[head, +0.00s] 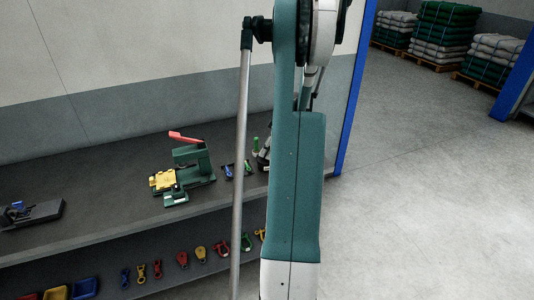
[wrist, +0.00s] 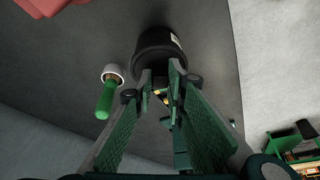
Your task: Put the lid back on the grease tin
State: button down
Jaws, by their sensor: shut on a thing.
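A black round thing (wrist: 153,45) with a white label sits at my fingertips in the wrist view. It looks like the grease tin or its lid; I cannot tell which, nor see a separate lid. My gripper (wrist: 161,75) is shut on the near edge of this black thing, its two fingers a little apart. In the head view my arm hides my gripper and most of what is there.
A green-handled tool (wrist: 105,98) with a pale round end is just left of my fingers. The bench (head: 110,170) holds a green machine (head: 192,160) with a red lever and small tools. Coloured shackles hang or lie on the shelf below. Open floor (head: 430,190) lies to the right.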

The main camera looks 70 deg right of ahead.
jog(key=c, duration=2.3)
grip_release()
jog(key=shift+o, duration=0.5)
jog(key=o, duration=0.4)
jog(key=shift+r, duration=0.15)
jog(key=shift+r+p, duration=1.05)
jog(key=shift+r, duration=2.3)
